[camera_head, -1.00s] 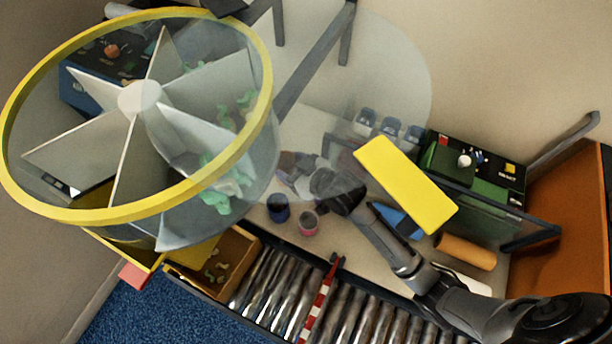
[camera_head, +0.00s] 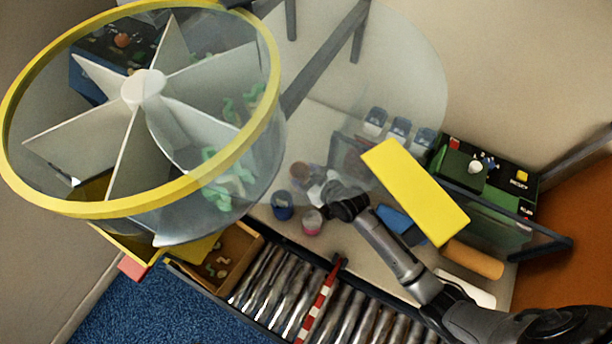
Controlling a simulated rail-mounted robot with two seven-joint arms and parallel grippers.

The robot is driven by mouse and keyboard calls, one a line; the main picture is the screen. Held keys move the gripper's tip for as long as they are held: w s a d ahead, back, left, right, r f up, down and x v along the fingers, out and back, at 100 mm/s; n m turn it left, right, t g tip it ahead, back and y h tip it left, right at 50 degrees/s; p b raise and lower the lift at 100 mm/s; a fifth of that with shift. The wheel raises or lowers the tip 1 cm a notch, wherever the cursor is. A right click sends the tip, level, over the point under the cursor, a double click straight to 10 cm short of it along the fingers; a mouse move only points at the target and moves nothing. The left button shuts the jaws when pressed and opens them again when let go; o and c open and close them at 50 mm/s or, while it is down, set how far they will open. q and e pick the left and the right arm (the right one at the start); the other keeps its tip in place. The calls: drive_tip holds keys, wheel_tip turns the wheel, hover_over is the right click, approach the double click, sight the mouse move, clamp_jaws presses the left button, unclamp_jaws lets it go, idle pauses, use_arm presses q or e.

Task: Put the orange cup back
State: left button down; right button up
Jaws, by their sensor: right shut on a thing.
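My right gripper (camera_head: 312,184) is in the middle of the view, over the pale table and partly seen through a clear round pane. It is shut on a small brownish-orange thing (camera_head: 299,172), which looks like the orange cup; the pane and the fingers blur its shape. A dark blue cup (camera_head: 283,206) and a pink cup (camera_head: 312,222) stand on the table just in front of the gripper. My left gripper is not in view.
A large clear drum with a yellow rim (camera_head: 275,95) fills the left. A yellow slab (camera_head: 415,192) hangs over the right of the table. An orange cylinder (camera_head: 472,260) lies at right. Rollers (camera_head: 350,310) and a red-white bar (camera_head: 320,300) run along the front.

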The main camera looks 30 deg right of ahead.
drive_tip(key=shift+f, duration=0.25)
drive_tip(key=o, duration=0.9)
drive_tip(key=shift+r, duration=0.15)
drive_tip(key=v, duration=1.2)
